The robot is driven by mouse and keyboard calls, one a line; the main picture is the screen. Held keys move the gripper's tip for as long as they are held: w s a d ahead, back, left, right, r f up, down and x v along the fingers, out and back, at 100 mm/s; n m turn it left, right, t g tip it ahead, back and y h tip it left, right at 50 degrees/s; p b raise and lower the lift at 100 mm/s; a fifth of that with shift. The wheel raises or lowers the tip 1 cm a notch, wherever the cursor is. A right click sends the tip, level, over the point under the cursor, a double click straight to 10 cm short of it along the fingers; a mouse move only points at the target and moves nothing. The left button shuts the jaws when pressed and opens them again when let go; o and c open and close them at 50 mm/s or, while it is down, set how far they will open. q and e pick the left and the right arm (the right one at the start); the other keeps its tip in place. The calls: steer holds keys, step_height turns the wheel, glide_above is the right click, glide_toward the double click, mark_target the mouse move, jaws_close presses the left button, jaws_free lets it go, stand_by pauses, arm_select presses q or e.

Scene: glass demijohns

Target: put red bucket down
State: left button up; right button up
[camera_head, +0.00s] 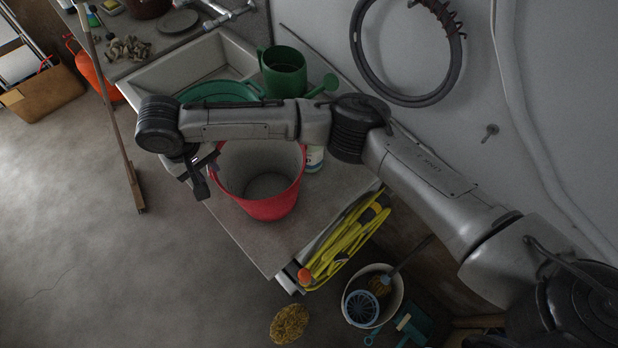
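The red bucket (272,208) stands upright on the grey countertop (285,238), right of the sink, and looks empty inside. My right arm comes in from the right and passes over the back of the bucket. My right gripper (203,177) is at the bucket's left rim. Its fingers are small and dark here, and I cannot tell whether they are closed on the rim or only beside it. My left gripper is not in view.
A sink (160,75) holds a green basin (215,91); a green watering can (283,72) stands behind. A yellow hose (345,243) hangs at the counter's right end. A white bucket (391,306) and a sponge (289,323) are on the floor. A broom (122,150) stands left.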

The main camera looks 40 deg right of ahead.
steer(key=s+a+f+n+t+y, duration=0.1)
steer(key=s+a+f+n+y, duration=0.15)
steer(key=s+f, duration=0.5)
steer(key=s+a+f+n+y, duration=0.2)
steer(key=s+f+y, duration=0.1)
steer(key=s+f, duration=0.5)
steer(key=s+d+f, duration=0.1)
steer(key=s+d, duration=0.2)
steer(key=s+d+f+m+t, duration=0.1)
steer(key=s+d, duration=0.2)
steer(key=s+d+f+m+t, duration=0.1)
steer(key=s+d, duration=0.2)
steer(key=s, duration=0.1)
steer(key=shift+d, duration=0.2)
steer(key=s+d+h, duration=0.4)
steer(key=s+d, duration=0.6)
steer(key=d, duration=0.1)
steer(key=shift+d+f+m+t, duration=0.2)
steer(key=shift+d+m+t, duration=0.1)
steer(key=shift+d+m, duration=0.1)
